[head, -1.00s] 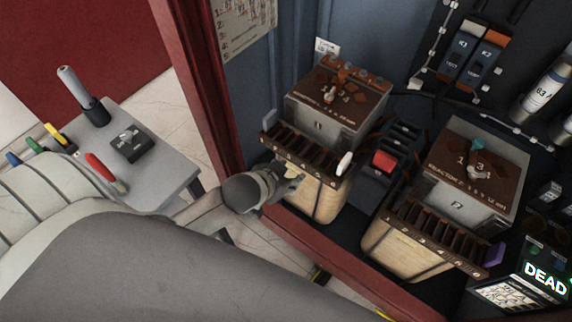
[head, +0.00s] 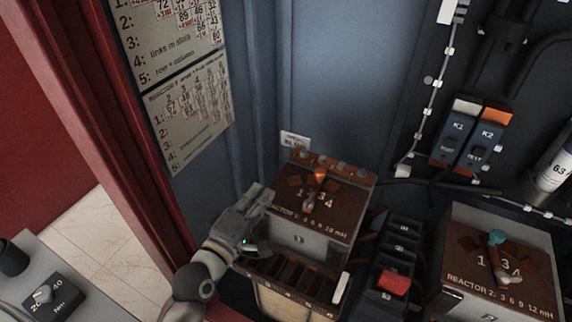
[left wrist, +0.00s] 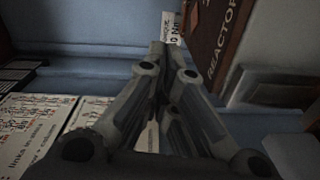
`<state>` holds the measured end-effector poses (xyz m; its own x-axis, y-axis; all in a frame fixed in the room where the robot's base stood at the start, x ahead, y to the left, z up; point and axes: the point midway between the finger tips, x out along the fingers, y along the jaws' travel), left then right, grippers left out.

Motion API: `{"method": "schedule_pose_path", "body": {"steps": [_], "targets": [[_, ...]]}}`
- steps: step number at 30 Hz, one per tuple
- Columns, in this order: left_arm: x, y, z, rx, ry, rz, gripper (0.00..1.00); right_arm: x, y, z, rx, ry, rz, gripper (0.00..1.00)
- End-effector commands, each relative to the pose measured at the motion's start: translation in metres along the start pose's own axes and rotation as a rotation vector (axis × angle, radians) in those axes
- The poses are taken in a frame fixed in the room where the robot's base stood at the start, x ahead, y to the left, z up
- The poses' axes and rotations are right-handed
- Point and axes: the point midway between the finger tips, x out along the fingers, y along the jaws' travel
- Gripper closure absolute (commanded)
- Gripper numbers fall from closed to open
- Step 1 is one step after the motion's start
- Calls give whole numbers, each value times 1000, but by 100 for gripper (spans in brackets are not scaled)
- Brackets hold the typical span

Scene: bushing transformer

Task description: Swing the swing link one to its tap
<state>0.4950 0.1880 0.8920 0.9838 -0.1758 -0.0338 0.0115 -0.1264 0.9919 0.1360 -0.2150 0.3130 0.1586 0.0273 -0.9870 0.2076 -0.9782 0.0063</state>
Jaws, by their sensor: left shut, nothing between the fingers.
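Reactor 1 (head: 304,240) is a grey box with a brown top panel and stands in the cabinet. On its panel is a small swing link (head: 319,186) with an orange end at the back and a grey end toward the front, beside the tap numbers. My left gripper (head: 262,194) is shut and empty at the left edge of reactor 1, apart from the link. In the left wrist view my shut fingers (left wrist: 160,50) come together near the brown panel (left wrist: 208,42). The link is not seen there. My right gripper is not in view.
Reactor 2 (head: 490,291) with a teal-ended link stands at the right. Between them is a dark block with a red rocker (head: 394,283). A white-tipped lever (head: 341,287) is at reactor 1's front. Printed charts (head: 190,110) hang on the left wall.

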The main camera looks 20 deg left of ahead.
Motion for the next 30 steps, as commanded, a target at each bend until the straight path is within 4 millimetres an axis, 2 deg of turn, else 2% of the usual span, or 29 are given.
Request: {"method": "schedule_pose_path", "body": {"steps": [2, 7, 11, 14, 21, 25, 30], "targets": [[1, 1, 0, 0, -1, 0, 100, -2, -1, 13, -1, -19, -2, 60], [15, 2, 0, 3, -2, 1, 100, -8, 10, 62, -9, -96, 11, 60], [37, 3, 0, 4, -2, 2, 100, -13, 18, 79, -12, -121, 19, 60], [57, 3, 1, 5, -3, 1, 100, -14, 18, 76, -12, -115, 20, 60], [102, 2, 1, 7, -4, -1, 100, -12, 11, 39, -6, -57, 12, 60], [106, 1, 23, 3, -6, -4, 100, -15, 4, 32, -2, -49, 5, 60], [109, 0, 37, 6, -4, -4, 100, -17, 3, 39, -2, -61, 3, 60]]}}
